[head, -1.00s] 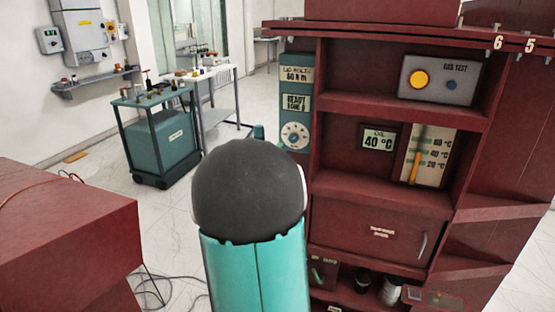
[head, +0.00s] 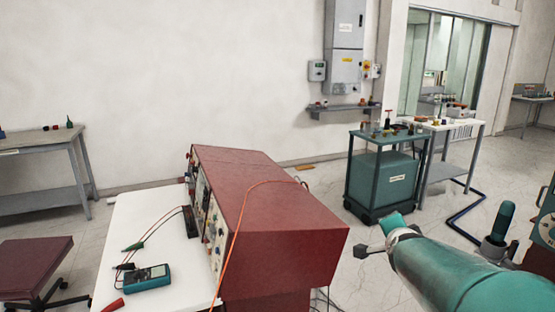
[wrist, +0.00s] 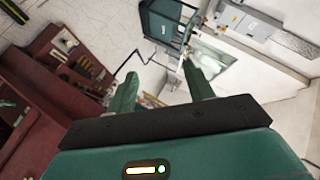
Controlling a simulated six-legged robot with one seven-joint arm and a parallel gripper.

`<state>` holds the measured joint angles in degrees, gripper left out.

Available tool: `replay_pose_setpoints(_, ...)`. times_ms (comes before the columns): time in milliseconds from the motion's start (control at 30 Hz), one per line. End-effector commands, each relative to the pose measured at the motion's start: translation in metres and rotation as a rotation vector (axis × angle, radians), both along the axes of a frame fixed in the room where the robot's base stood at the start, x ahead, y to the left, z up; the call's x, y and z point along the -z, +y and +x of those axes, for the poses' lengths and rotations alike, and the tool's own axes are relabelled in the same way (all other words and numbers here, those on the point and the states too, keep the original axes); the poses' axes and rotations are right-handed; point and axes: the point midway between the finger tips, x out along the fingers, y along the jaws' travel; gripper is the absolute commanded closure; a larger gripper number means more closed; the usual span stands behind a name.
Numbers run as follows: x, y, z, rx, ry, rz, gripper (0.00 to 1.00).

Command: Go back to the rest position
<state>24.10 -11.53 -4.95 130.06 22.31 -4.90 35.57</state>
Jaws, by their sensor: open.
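My gripper (wrist: 162,80) shows in the wrist view with its two green fingers spread apart. Nothing is held between them. Beyond the fingers the wrist view shows the tiled floor, the teal cart (wrist: 166,20) and the red cabinet (wrist: 55,60), all tilted. In the head view my teal arm (head: 470,275) reaches in from the lower right. I cannot clearly make out the gripper's fingers there.
A red instrument console (head: 280,205) stands on a white table (head: 130,235) with a multimeter (head: 147,278). A stool (head: 35,265) and grey bench (head: 40,140) are at left. The teal cart (head: 385,178) and white table (head: 450,128) stand behind my arm.

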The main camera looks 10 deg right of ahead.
Motion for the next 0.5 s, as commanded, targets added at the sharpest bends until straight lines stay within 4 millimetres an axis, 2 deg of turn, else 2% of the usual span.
replay_pose_setpoints(33,-0.003,0.037,-0.002,-0.113,0.061,-0.031,0.48)
replay_pose_setpoints(100,0.001,0.084,-0.012,-0.273,0.167,-0.085,0.48)
replay_pose_setpoints(167,0.005,0.124,-0.026,-0.416,0.258,-0.143,0.48)
replay_pose_setpoints(200,0.008,0.148,-0.039,-0.512,0.322,-0.187,0.48)
replay_pose_setpoints(300,0.019,0.202,-0.079,-0.751,0.48,-0.311,0.48)
replay_pose_setpoints(400,0.032,0.236,-0.124,-0.955,0.625,-0.436,0.48)
replay_pose_setpoints(500,0.041,0.253,-0.159,-1.097,0.732,-0.531,0.48)
